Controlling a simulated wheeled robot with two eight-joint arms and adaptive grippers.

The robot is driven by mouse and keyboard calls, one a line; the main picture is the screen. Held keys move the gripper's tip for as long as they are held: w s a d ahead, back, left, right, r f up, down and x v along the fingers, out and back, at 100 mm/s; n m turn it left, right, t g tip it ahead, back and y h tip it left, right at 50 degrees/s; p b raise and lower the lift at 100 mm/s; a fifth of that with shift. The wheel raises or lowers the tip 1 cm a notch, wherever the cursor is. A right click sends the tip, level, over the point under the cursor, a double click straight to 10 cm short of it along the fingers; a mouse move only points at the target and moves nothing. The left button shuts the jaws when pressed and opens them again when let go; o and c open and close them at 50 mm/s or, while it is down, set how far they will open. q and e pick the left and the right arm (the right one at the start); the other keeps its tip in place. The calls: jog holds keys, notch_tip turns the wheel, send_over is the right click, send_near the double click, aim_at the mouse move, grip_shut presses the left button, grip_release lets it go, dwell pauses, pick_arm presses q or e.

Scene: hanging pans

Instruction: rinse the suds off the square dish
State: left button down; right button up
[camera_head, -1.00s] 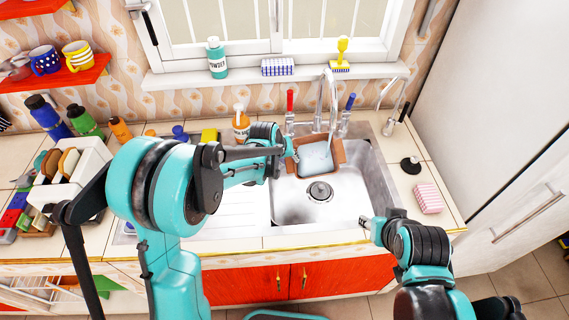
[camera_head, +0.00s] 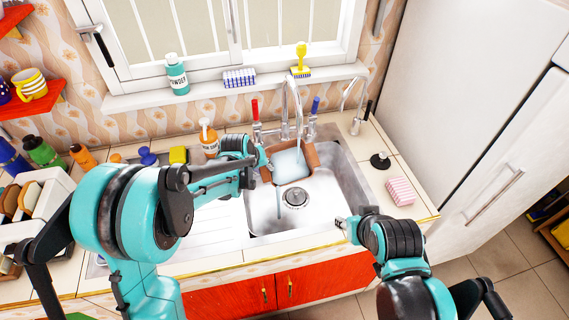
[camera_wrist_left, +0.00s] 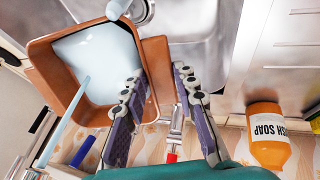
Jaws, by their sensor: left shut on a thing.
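The orange-brown square dish (camera_head: 312,156) is held over the sink, under the tap spout (camera_head: 298,128). Pale blue water covers its inside, and a thin bluish streak (camera_head: 279,205) shows below it. No separate suds can be made out. In the left wrist view the dish (camera_wrist_left: 45,62) fills the upper left, with a bluish stream (camera_wrist_left: 75,105) across its edge.
The steel sink (camera_head: 330,185) has a round drain (camera_head: 296,197). Red (camera_head: 254,110) and blue (camera_head: 315,105) tap handles flank the spout. The dish soap bottle (camera_head: 209,142) stands left of the tap. A pink-striped sponge (camera_head: 400,190) and black stopper (camera_head: 380,161) lie on the right counter.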

pick_arm(q)
jog(key=shift+s+d, duration=0.1)
jog(key=shift+d, duration=0.1)
jog(key=shift+a, duration=0.1)
jog(key=shift+w+a, duration=0.3)
jog(key=shift+a, duration=0.2)
jog(key=shift+s, duration=0.1)
jog(key=s+a, duration=0.3)
jog(key=s, duration=0.4)
jog(key=shift+a, duration=0.2)
dwell(0.4)
dwell(1.1)
jog(key=s+a+r+p, duration=0.2)
jog(key=s+r, duration=0.2)
jog(key=shift+s+p, duration=0.3)
jog(key=shift+p, duration=0.1)
